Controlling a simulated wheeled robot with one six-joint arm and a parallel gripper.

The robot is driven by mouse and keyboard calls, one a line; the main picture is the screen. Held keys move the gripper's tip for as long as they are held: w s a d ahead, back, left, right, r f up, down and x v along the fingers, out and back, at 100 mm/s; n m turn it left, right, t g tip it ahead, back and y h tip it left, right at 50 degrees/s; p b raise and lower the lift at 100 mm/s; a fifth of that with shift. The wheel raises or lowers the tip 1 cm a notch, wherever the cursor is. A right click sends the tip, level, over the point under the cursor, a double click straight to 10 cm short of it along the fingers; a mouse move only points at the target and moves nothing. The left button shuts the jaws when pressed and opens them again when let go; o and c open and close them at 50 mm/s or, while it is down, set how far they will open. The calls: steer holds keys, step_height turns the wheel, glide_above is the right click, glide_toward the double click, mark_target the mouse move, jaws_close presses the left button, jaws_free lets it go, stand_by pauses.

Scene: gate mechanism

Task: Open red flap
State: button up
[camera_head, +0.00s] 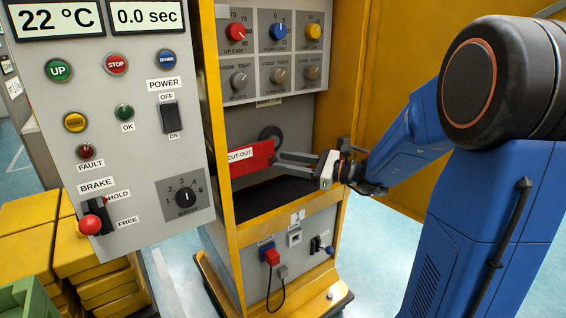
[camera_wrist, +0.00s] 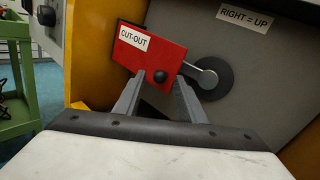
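The red flap (camera_head: 251,158) with a white CUT-OUT label is inside the yellow-framed cabinet, towards its left side. In the wrist view the red flap (camera_wrist: 148,55) looks tilted, and a black knob (camera_wrist: 160,76) sits near its lower right. My gripper (camera_head: 278,160) reaches in from the right with its fingertips at the flap's right end. In the wrist view my gripper (camera_wrist: 160,86) is open, with one finger on each side of the knob and gaps between. Whether a finger touches the flap cannot be told.
A black disc with a metal lever (camera_wrist: 208,77) is right of the flap. The yellow cabinet post (camera_head: 215,130) stands close on its left. A dark ledge (camera_head: 270,198) lies below. A grey control panel (camera_head: 120,120) is at left, a yellow door (camera_head: 400,60) at right.

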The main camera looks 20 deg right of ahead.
steer(key=shift+w+a, duration=0.4)
steer(key=shift+a, duration=0.15)
jaws_close()
